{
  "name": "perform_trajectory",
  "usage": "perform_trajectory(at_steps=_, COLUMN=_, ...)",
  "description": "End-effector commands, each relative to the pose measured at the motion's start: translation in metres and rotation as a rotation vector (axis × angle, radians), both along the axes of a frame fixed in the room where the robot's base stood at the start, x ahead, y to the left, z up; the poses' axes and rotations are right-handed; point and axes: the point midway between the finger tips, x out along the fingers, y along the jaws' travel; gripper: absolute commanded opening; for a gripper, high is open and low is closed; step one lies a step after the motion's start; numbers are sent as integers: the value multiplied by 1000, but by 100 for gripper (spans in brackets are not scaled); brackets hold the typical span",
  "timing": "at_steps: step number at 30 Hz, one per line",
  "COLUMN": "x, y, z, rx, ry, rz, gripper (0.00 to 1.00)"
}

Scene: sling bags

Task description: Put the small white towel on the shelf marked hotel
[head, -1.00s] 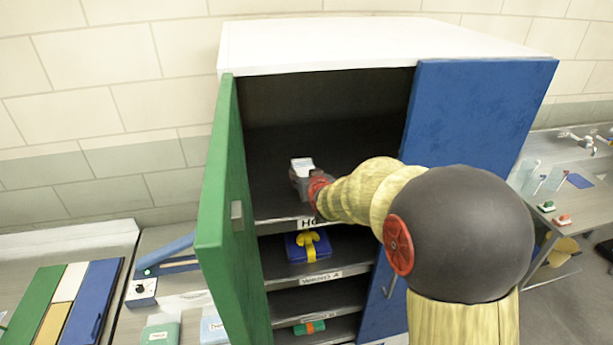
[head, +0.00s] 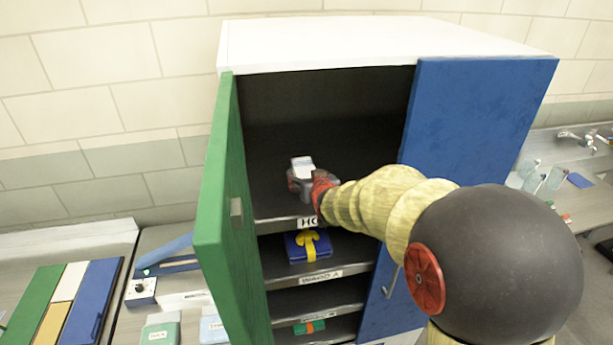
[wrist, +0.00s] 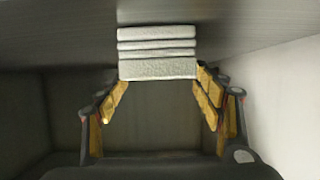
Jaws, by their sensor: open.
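The small white towel (head: 302,166) is folded in several layers and lies inside the cabinet's top compartment, over the shelf (head: 277,213) whose label begins with "HO"; my arm hides the rest of the label. My gripper (head: 313,181) is also in this compartment, right at the towel. In the wrist view the towel (wrist: 157,52) sits at and just beyond the fingertips. The fingers (wrist: 158,78) are spread on either side, with little or no gap at the towel's near corners. Whether they touch it is unclear.
A green door (head: 218,200) stands open on the left and a blue door (head: 470,125) on the right. Lower shelves hold a blue item with a yellow strap (head: 308,246) and a small green-orange item (head: 308,327). My arm passes close to the blue door.

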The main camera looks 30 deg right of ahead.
Motion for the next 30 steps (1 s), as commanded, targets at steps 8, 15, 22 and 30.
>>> perform_trajectory(at_steps=8, x=-44, y=13, z=20, rx=0, ry=-4, rz=0, gripper=67)
perform_trajectory(at_steps=15, x=-71, y=20, z=31, rx=0, ry=-1, rz=0, gripper=67)
perform_trajectory(at_steps=22, x=-79, y=23, z=34, rx=1, ry=0, rz=0, gripper=67)
perform_trajectory(at_steps=30, x=-128, y=73, z=38, rx=31, ry=154, rz=55, gripper=67)
